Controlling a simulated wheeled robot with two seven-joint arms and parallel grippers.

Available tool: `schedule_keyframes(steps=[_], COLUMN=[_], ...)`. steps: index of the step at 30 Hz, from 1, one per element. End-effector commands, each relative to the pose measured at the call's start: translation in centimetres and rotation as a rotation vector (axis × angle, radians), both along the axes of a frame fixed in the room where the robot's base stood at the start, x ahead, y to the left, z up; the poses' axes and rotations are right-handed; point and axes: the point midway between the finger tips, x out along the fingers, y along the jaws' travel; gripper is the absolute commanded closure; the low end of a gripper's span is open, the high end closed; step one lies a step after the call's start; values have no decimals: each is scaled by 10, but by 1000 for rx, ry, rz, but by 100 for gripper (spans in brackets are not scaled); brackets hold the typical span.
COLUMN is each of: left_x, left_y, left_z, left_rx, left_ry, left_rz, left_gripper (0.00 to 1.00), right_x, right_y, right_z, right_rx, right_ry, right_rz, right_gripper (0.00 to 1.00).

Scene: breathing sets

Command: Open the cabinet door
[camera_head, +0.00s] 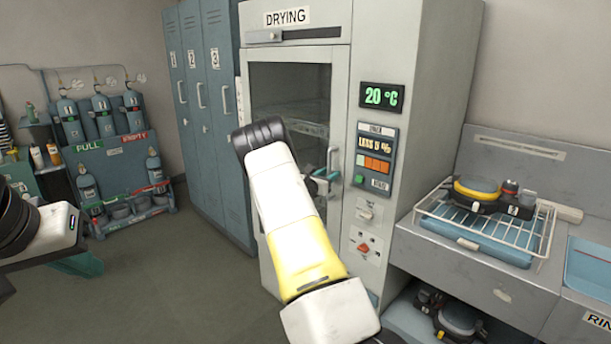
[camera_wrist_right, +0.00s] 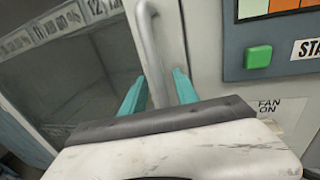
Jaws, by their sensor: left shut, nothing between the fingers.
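The drying cabinet (camera_head: 400,45) stands in the middle of the head view, and its glass door (camera_head: 290,85) looks shut. The door's vertical bar handle (camera_head: 333,160) is on the door's right side; it also shows in the right wrist view (camera_wrist_right: 149,40). My right gripper (camera_head: 322,181) is at the handle, partly hidden behind my wrist. In the right wrist view its teal fingers (camera_wrist_right: 159,88) stand apart on either side of the bar, with a small gap at the right finger. My left gripper (camera_head: 88,264) is shut and empty at the far left, away from the cabinet.
A control panel (camera_head: 376,155) is right of the door. Blue lockers (camera_head: 215,120) stand left of the cabinet. A bench (camera_head: 440,250) with a wire rack (camera_head: 535,235) is at the right. A cylinder stand (camera_head: 120,160) is at the back left. The floor (camera_head: 180,280) before the lockers is clear.

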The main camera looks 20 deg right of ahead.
Motion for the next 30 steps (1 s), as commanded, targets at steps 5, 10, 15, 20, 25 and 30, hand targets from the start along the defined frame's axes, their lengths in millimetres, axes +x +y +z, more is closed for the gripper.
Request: schedule_keyframes(steps=[5, 10, 15, 20, 25, 30], left_x=[0, 0, 0, 0, 0, 0], left_y=[0, 0, 0, 0, 0, 0], left_z=[0, 0, 0, 0, 0, 0], left_rx=[0, 0, 0, 0, 0, 0], left_ry=[0, 0, 0, 0, 0, 0], left_rz=[0, 0, 0, 0, 0, 0], left_gripper=[100, 100, 100, 100, 100, 100], right_x=[0, 0, 0, 0, 0, 0], right_y=[0, 0, 0, 0, 0, 0], right_z=[0, 0, 0, 0, 0, 0], right_rx=[0, 1, 1, 1, 1, 1], right_ry=[0, 1, 1, 1, 1, 1], right_rz=[0, 0, 0, 0, 0, 0], right_gripper=[84, 100, 100, 100, 100, 100])
